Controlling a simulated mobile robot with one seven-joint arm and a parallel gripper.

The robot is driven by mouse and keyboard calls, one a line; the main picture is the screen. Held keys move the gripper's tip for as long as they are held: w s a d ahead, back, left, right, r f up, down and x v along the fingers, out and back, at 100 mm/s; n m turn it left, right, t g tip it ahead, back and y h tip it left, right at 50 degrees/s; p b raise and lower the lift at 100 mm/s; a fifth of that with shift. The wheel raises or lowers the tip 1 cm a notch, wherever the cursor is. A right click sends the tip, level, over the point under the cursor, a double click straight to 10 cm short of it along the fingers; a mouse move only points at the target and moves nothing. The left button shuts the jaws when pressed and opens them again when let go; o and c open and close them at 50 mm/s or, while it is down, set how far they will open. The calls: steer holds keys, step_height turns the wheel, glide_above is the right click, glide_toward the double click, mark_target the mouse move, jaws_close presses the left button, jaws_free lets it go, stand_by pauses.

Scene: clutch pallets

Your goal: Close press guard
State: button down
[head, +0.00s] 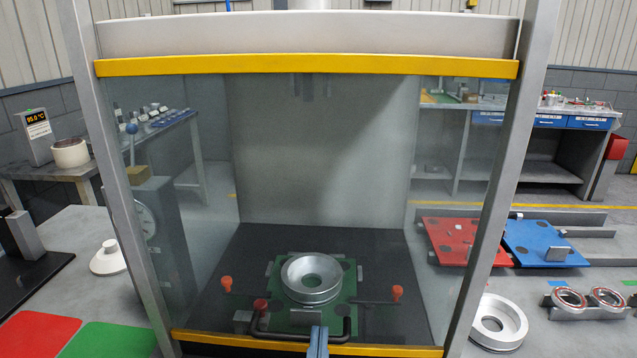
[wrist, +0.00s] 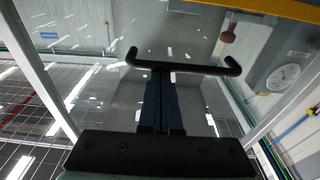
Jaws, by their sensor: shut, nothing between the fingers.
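The press guard (head: 320,160) is a clear pane in a grey frame. It spans the press opening between an upper yellow strip (head: 300,65) and a lower yellow strip (head: 390,350). A black bar handle (head: 290,336) sits just above the lower strip. The handle (wrist: 190,68) also crosses in front of my fingertips in the wrist view. My gripper (head: 318,342) is shut and empty, upright at the handle's right part. In the wrist view its fingers (wrist: 162,85) reach up to the bar; whether they touch it I cannot tell.
Behind the pane, a metal ring part (head: 311,278) sits on a green plate (head: 275,285) with red-knobbed clamps. Grey posts (head: 500,180) flank the opening. A red pallet (head: 450,238) and a blue pallet (head: 540,240) lie to the right, with a metal ring (head: 498,322) nearer.

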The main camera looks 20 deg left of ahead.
steer(key=shift+f, duration=0.75)
steer(key=r+p, duration=0.1)
steer(key=r, duration=0.1)
steer(key=w+r+p, duration=0.1)
steer(key=r+p, duration=0.1)
steer(key=r, duration=0.1)
steer(key=shift+a, duration=0.15)
steer(key=b, duration=0.2)
glide_toward(322, 292)
steer(key=shift+f+v, duration=0.25)
steer(key=shift+v, duration=1.15)
steer(key=shift+f+v, duration=0.25)
steer(key=shift+v, duration=1.1)
